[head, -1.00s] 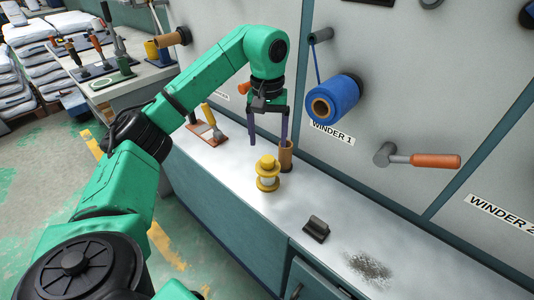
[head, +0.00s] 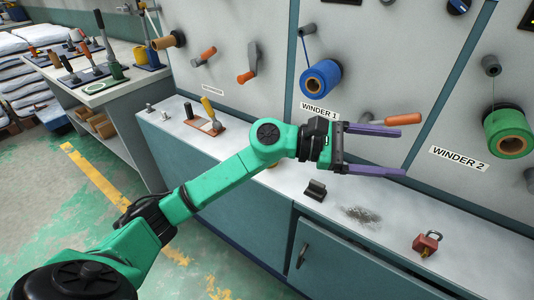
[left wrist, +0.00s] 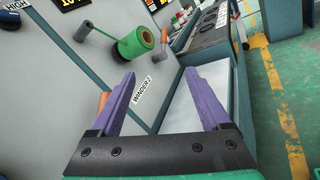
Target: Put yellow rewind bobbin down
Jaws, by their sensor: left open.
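The yellow rewind bobbin (head: 271,165) is almost wholly hidden behind my left arm in the head view. Only a small yellow bit shows just below the arm, over the white counter (head: 330,212). My left gripper (head: 412,152) is open and empty, its purple fingers pointing right, above the counter and to the right of the bobbin. In the left wrist view both fingers (left wrist: 160,72) are spread apart with nothing between them. My right gripper is not in view.
An orange-handled crank (head: 403,119) shows by the upper finger. A blue roll (head: 321,78) and a green roll (head: 507,133) stick out from the panel. A dark grey block (head: 315,190), grey powder (head: 362,216) and a red padlock (head: 427,243) are on the counter.

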